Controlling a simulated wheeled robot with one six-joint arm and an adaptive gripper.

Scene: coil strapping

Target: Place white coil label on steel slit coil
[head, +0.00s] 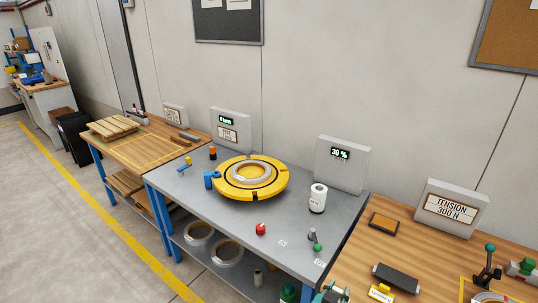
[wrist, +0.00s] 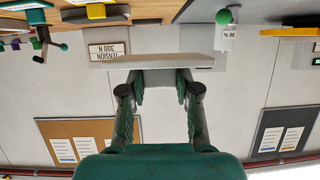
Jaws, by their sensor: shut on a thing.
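The steel slit coil (head: 266,172) lies flat on a round yellow turntable (head: 273,187) on the grey table. A small pale patch shows on its near side, too small to make out. In the wrist view my green gripper (wrist: 160,88) is shut on a grey block that carries a pale flat plate (wrist: 150,61), seen nearly edge-on. This looks like the white coil label; its face is hidden. My gripper does not show in the head view, and the coil does not show in the wrist view.
On the grey table (head: 215,205) stand a white cylinder (head: 318,198), a red knob (head: 261,229) and a blue part (head: 209,180) beside the turntable. A tension sign (head: 451,207) stands on the right wooden bench. Coils (head: 228,252) lie on the lower shelf.

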